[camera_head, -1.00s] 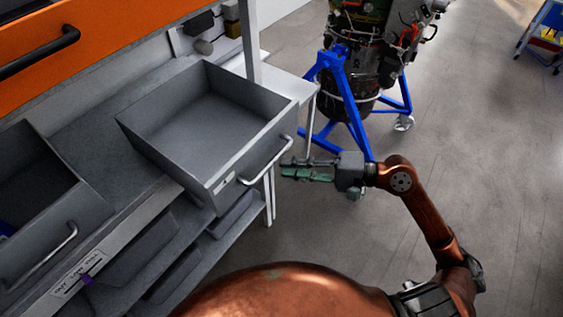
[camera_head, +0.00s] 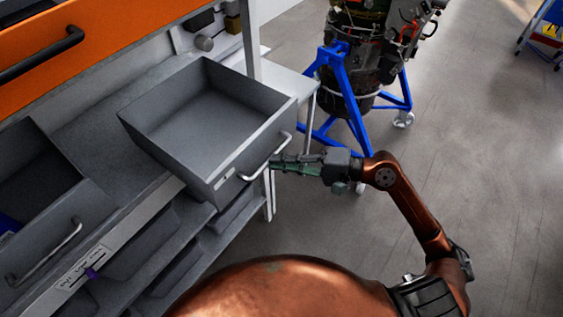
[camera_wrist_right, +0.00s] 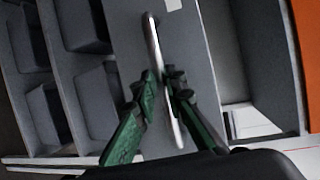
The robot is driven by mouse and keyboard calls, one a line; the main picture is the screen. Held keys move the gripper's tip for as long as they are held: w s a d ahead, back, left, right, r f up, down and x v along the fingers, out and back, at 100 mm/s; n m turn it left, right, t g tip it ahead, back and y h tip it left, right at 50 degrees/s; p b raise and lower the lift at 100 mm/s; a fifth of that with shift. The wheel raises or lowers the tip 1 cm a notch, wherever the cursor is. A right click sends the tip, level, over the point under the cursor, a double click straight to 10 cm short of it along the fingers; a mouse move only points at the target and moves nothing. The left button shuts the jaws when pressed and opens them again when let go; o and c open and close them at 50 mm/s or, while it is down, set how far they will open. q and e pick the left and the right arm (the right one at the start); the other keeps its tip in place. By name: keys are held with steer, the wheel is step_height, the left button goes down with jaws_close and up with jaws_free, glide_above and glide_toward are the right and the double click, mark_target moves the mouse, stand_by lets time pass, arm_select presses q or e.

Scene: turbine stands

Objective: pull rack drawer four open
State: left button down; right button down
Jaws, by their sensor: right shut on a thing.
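A grey open-topped drawer (camera_head: 225,178) stands out from the rack with its empty inside showing. Its bar handle (camera_head: 257,172) is on the front face. My right gripper (camera_head: 277,163) is at this handle, with its fingers on either side of the bar. In the right wrist view, the green-padded fingers (camera_wrist_right: 162,98) are closed around the silver handle (camera_wrist_right: 155,48) in front of the grey drawer face (camera_wrist_right: 200,60). No number is readable on the drawer. My left gripper is not in view.
Another grey drawer (camera_head: 58,225) with a handle is at the left. An orange drawer front (camera_head: 110,25) is above. A blue stand (camera_head: 347,95) holding a turbine is behind my right gripper.

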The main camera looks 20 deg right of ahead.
steer(key=shift+f, duration=0.65)
steer(key=shift+w+a+f+b, duration=0.2)
steer(key=shift+w+a+b, duration=0.5)
steer(key=shift+w+b, duration=0.3)
steer(key=shift+w+a+r+b, duration=0.1)
steer(key=shift+w+a+b, duration=0.15)
steer(key=shift+w+b, duration=0.1)
steer(key=shift+s, duration=0.1)
steer(key=c, duration=2.2)
jaws_free()
steer(key=shift+r, duration=0.1)
steer(key=shift+c, duration=0.2)
